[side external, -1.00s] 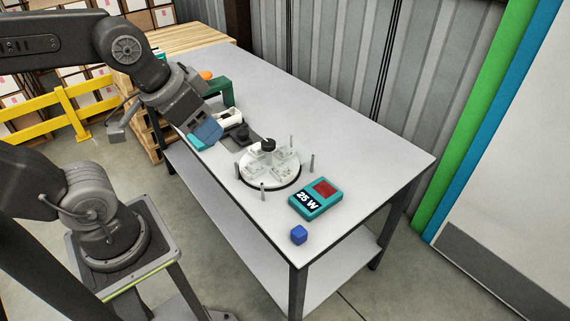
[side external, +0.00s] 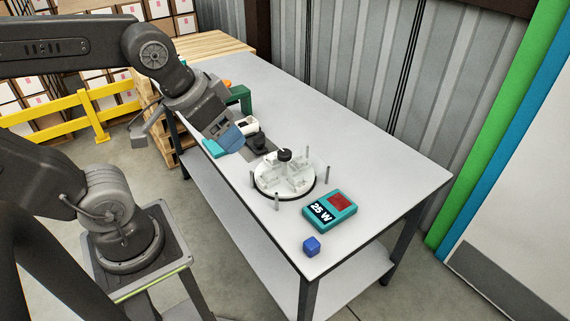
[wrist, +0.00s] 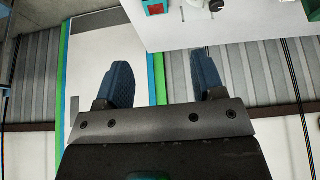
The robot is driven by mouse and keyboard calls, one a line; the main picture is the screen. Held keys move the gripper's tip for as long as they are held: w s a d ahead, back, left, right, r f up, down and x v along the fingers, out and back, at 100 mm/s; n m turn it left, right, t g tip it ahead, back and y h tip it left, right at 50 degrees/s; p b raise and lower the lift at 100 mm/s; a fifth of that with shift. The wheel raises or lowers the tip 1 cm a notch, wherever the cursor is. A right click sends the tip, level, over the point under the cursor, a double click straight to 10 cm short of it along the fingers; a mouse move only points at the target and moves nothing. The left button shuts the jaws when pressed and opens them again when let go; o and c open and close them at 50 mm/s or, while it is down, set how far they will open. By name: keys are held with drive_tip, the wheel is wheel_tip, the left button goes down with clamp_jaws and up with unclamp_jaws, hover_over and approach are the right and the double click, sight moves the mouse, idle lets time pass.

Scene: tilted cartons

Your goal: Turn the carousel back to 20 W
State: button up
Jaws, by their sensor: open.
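The carousel (side external: 269,187) is a round white disc with pale fittings and a black central knob (side external: 284,155), standing on the table among thin grey posts. A teal meter (side external: 345,203) beside it reads "25 W" and has a red panel. My gripper (side external: 222,146) is above the table to the left of the carousel, apart from it. In the wrist view its two blue fingers (wrist: 163,80) are spread with nothing between them. Part of the meter (wrist: 155,7) and a small part of the carousel area show at that view's top edge.
A small blue cube (side external: 311,246) lies near the table's front edge. A green bracket (side external: 240,98) and a dark fixture (side external: 258,143) stand near my gripper. The grey table (side external: 390,185) is clear to the right of the meter and along its back.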

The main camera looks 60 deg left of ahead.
drive_tip(key=shift+o, duration=0.7)
drive_tip(key=w+a+n+g, duration=0.1)
drive_tip(key=w+a+n, duration=0.1)
drive_tip(key=w, duration=0.5)
drive_tip(key=shift+w+a+r+n+g, duration=0.25)
drive_tip(key=shift+a+r+n+g, duration=0.05)
drive_tip(key=shift+a, duration=0.15)
drive_tip(key=n+g, duration=0.4)
drive_tip(key=n, duration=0.2)
hover_over(285, 152)
wheel_tip(285, 152, down, 12)
wheel_tip(285, 152, down, 14)
drive_tip(key=shift+a, duration=0.1)
drive_tip(key=c, duration=1.3)
